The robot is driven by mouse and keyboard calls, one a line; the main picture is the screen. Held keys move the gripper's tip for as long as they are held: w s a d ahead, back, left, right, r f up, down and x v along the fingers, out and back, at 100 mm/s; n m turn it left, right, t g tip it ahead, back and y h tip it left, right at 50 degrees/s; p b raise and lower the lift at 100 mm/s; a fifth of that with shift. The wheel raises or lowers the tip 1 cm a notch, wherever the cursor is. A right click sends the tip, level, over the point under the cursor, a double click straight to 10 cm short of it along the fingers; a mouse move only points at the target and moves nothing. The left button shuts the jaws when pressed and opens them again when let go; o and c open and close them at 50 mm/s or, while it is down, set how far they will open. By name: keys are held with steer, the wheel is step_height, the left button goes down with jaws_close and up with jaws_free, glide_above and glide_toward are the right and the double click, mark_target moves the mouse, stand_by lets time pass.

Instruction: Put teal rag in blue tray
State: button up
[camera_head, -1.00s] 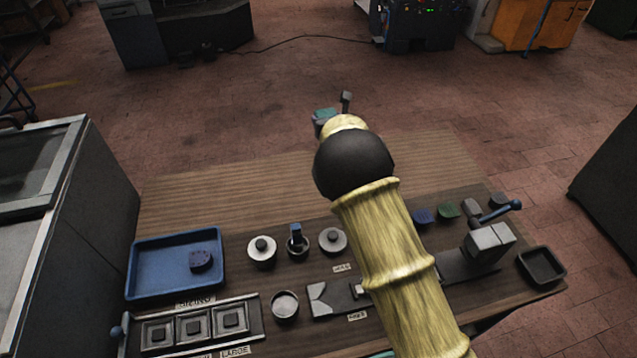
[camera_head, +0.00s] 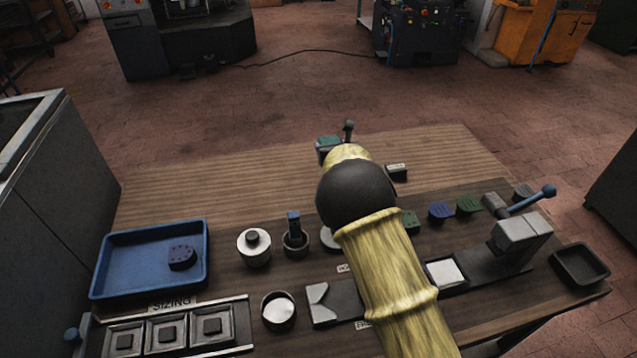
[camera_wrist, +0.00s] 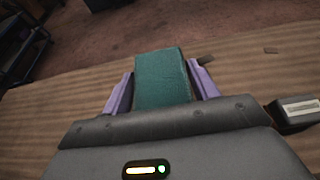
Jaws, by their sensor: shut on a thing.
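The teal rag (camera_wrist: 161,72) is a folded teal block standing between the two purple fingers of my gripper (camera_wrist: 163,88) in the wrist view. In the camera_head view a bit of the rag (camera_head: 327,143) shows beyond my dark wrist, over the far part of the table. My gripper is shut on it; my arm hides most of the gripper there. The blue tray (camera_head: 104,262) lies on the left of the table, apart from and nearer than the gripper. A dark blue heel-shaped piece rests in the tray's right half.
Lidded tin (camera_head: 254,247), cup with a blue-topped tool (camera_head: 296,243) and open cup (camera_head: 278,311) stand right of the tray. The sizing rack (camera_head: 230,322) is in front. A lever press (camera_head: 521,232) and black tray (camera_head: 580,264) are at right. The far left tabletop is clear.

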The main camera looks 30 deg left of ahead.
steer(key=shift+r, duration=0.1)
step_height(320, 180, down, 6)
steer(key=shift+f+p, duration=0.15)
steer(key=shift+p, duration=0.15)
steer(key=shift+f, duration=0.1)
step_height(320, 180, down, 3)
steer(key=shift+w+f, duration=0.1)
steer(key=shift+a+f, duration=0.15)
steer(key=shift+f, duration=0.1)
steer(key=shift+d, duration=0.25)
steer(key=o, duration=0.9)
